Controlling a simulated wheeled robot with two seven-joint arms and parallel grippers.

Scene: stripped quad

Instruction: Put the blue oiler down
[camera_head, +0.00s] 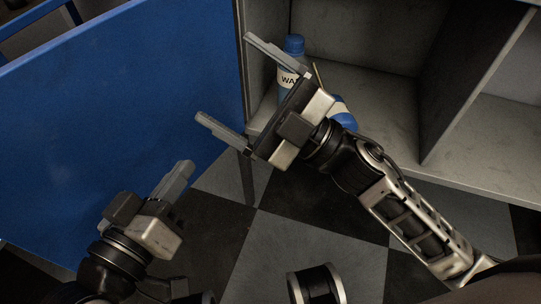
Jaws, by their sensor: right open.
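The blue oiler (345,116) stands on the grey shelf, mostly hidden behind my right gripper. Its blue body shows beside the wrist, and a thin pale spout seems to rise above it. My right gripper (224,76) is open, its two fingers spread wide and pointing up and left, with nothing between them. It is in front of the shelf opening. My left gripper (182,172) is low at the left, in front of the blue panel. Its fingers are seen side-on, so I cannot tell their gap, and no object shows in them.
A blue bottle with a white label (284,84) stands on the shelf (385,108), just behind my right gripper. A divider (465,75) splits the shelf unit. A large blue panel (110,110) fills the left. The checkered floor (290,243) is below.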

